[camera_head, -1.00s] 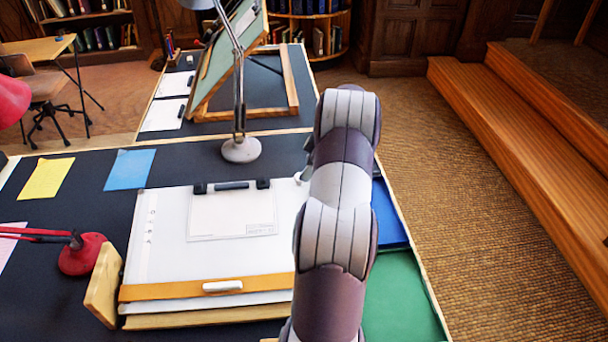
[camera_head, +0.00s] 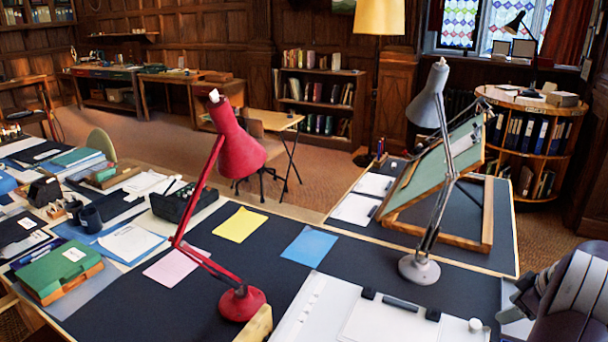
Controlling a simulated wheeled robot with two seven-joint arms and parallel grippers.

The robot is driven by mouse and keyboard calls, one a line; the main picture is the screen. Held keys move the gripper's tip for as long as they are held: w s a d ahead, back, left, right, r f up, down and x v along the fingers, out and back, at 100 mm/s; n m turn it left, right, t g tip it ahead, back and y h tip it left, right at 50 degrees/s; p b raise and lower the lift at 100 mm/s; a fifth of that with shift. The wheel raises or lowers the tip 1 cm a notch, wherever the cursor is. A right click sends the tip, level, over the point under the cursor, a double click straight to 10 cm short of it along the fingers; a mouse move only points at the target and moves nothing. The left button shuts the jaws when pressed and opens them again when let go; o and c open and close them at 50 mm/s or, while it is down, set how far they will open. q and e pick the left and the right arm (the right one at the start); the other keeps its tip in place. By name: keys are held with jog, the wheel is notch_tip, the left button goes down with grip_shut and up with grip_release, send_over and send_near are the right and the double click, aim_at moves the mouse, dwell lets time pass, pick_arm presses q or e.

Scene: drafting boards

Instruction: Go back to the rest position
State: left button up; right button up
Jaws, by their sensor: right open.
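My right arm comes in at the lower right corner of the head view, with its grey and dark purple links cut off by the frame edge. My right gripper (camera_head: 516,298) shows only in part beside the arm, over the right end of the dark desk. It is open, and I see nothing held in it. My left gripper is not in view.
A white drawing board (camera_head: 325,312) lies at the bottom edge. A red lamp (camera_head: 240,304) and a grey lamp (camera_head: 419,270) stand on the dark desk. A tilted green board (camera_head: 432,172) stands behind. A yellow sheet (camera_head: 240,225) and blue sheet (camera_head: 309,246) lie flat.

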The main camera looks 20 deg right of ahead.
jog(key=s+a+f+m+g, duration=0.2)
jog(key=s+a+f+m, duration=0.15)
jog(key=m, duration=0.45)
jog(key=s+a+r+n+g+p, duration=0.1)
jog(key=s+a+n+g, duration=0.1)
jog(key=a, duration=3.6)
jog(key=shift+a+n, duration=0.35)
jog(key=shift+n, duration=0.45)
jog(key=shift+s+r, duration=0.15)
jog(key=shift+s, duration=0.05)
